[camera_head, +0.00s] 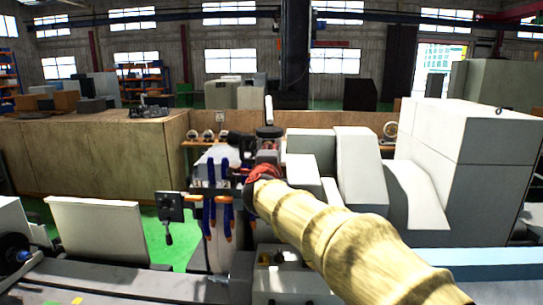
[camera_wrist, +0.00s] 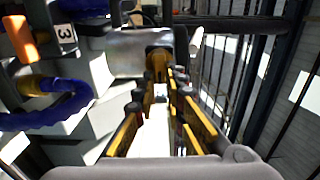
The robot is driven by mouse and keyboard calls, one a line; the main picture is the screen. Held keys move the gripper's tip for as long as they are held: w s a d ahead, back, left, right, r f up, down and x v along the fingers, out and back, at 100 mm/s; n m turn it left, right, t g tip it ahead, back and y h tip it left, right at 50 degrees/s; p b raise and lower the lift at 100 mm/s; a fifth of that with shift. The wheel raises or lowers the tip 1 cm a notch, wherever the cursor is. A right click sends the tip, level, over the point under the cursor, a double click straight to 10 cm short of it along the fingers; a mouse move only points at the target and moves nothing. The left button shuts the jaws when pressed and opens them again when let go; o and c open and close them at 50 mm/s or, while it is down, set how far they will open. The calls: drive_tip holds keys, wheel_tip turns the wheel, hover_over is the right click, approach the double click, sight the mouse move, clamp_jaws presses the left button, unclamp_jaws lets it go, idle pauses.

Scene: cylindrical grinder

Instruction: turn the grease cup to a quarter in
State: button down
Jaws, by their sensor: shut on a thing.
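In the wrist view my gripper (camera_wrist: 160,84) reaches away from the camera with its yellow and black fingers drawn together at the far end. A small brass-coloured piece (camera_wrist: 159,62), which looks like the grease cup, sits between the fingertips, in front of a grey metal block (camera_wrist: 140,50). The fingers close on it. Its turn angle and any mark on it cannot be made out. In the head view my sleeved arm reaches to the machine's middle and hides the cup and most of the gripper.
Blue hoses with orange ends (camera_head: 210,210) hang left of my arm; a blue hose (camera_wrist: 45,115) also loops close on the left in the wrist view. A black lever box (camera_head: 170,207) is further left. White machine housings (camera_head: 360,170) stand right. A wooden partition (camera_head: 90,160) is behind.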

drive_tip(key=shift+f, duration=0.15)
drive_tip(key=c, duration=2)
unclamp_jaws()
drive_tip(key=shift+o, duration=0.8)
drive_tip(key=shift+s, duration=0.1)
drive_tip(key=s, duration=1.1)
drive_tip(key=shift+s+a, duration=0.2)
drive_tip(key=shift+s, duration=0.15)
